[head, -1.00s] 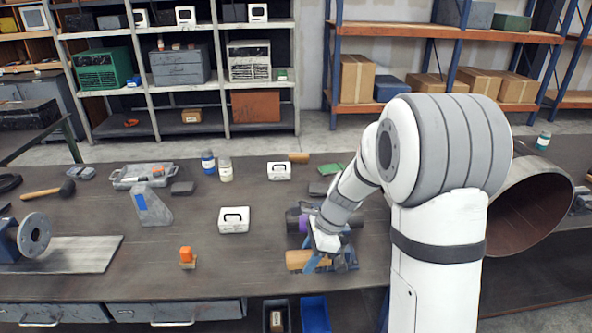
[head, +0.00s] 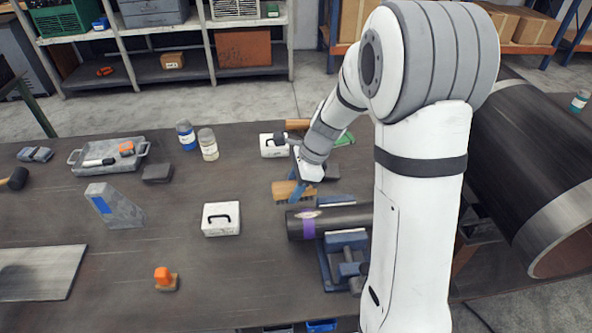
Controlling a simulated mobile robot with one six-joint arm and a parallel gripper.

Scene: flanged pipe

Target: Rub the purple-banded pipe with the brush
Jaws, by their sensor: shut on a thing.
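The purple-banded pipe (head: 335,220) is dark and lies level on a blue stand (head: 345,245). Its purple band (head: 308,224) is near its left end, with a pale patch beside it on top. My arm hides the pipe's right end. My gripper (head: 298,188) is shut on the brush (head: 284,191), which has a tan wooden back and bristles below. The brush is at the far side of the pipe, near the band. I cannot tell whether the bristles touch the pipe. The fingers partly cover the brush.
A white case (head: 221,219) stands left of the pipe, and another white case (head: 273,146) is behind the brush. An orange-topped item (head: 165,279) stands front left. A large pipe (head: 535,150) fills the right. The table between the front items is mostly clear.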

